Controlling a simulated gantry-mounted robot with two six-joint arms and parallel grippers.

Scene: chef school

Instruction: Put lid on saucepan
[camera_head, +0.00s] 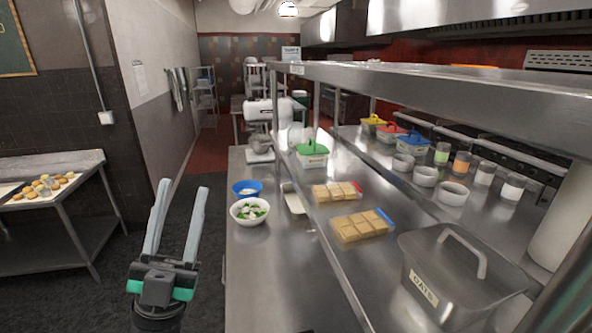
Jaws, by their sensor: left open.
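My left gripper (182,187) is at the lower left, over the dark floor beside the steel counter (255,290). Its two long grey fingers point up and away from me, apart and with nothing between them. I cannot make out a saucepan or a loose saucepan lid in this view. My right gripper is not in view.
On the counter stand a white bowl (249,212), a blue bowl (245,188), a green-lidded tub (312,154), trays of yellow blocks (360,226) and a grey lidded bin (460,280). A steel shelf (450,90) overhangs the right side. Another table (60,165) is at left.

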